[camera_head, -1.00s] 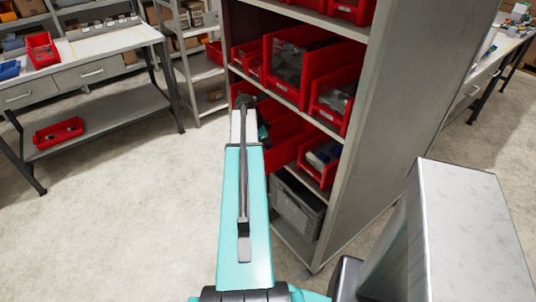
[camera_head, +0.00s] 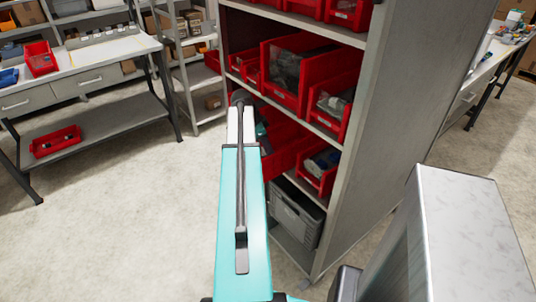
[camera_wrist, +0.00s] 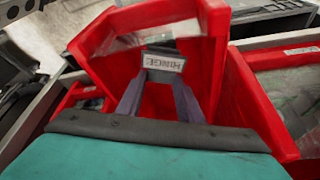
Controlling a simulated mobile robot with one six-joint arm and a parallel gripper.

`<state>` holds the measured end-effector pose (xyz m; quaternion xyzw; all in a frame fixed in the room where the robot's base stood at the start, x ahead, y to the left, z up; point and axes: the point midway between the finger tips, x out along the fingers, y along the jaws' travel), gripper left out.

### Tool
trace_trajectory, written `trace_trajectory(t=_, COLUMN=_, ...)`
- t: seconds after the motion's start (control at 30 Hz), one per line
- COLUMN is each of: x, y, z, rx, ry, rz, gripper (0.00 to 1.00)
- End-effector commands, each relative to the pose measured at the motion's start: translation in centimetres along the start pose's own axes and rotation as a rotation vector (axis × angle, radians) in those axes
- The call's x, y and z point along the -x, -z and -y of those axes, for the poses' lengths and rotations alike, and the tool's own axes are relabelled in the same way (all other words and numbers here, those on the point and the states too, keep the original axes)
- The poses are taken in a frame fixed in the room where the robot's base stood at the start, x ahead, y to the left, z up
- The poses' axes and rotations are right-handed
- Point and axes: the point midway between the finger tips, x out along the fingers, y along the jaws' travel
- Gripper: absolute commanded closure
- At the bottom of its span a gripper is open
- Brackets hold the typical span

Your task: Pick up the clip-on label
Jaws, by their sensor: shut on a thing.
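The clip-on label (camera_wrist: 164,62) is a small light plate in a dark frame, with dark lettering that appears to read "HINGE". In the wrist view it sits between the tips of my gripper (camera_wrist: 162,77), whose two dark fingers are shut on it. Behind it is a large red bin (camera_wrist: 209,65) with a clear panel near its top. I cannot tell whether the label still touches the bin. In the head view my arm reaches to the shelf's left side and hides the fingers and label.
The grey shelf unit (camera_head: 375,150) holds several red bins, with a grey crate (camera_head: 296,213) on its bottom level. More red bin wall (camera_wrist: 259,105) stands close to the right of my fingers. A workbench (camera_head: 95,57) stands at the left. Open floor (camera_head: 120,220) lies between.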

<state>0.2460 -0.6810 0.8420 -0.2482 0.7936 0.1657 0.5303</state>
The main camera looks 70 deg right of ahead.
Motion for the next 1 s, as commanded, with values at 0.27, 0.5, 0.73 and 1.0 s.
trace_trajectory(t=0.27, x=3.2, y=1.4, z=0.1, rx=-0.001, ry=0.002, rz=0.000, gripper=0.91)
trace_trajectory(t=0.5, x=4.7, y=2.0, z=0.0, rx=0.000, ry=0.001, rz=0.000, gripper=0.91)
trace_trajectory(t=0.73, x=4.9, y=2.0, z=0.0, rx=0.000, ry=0.000, rz=0.000, gripper=0.91)
trace_trajectory(t=1.0, x=4.9, y=2.0, z=0.0, rx=0.000, ry=0.000, rz=0.000, gripper=0.91)
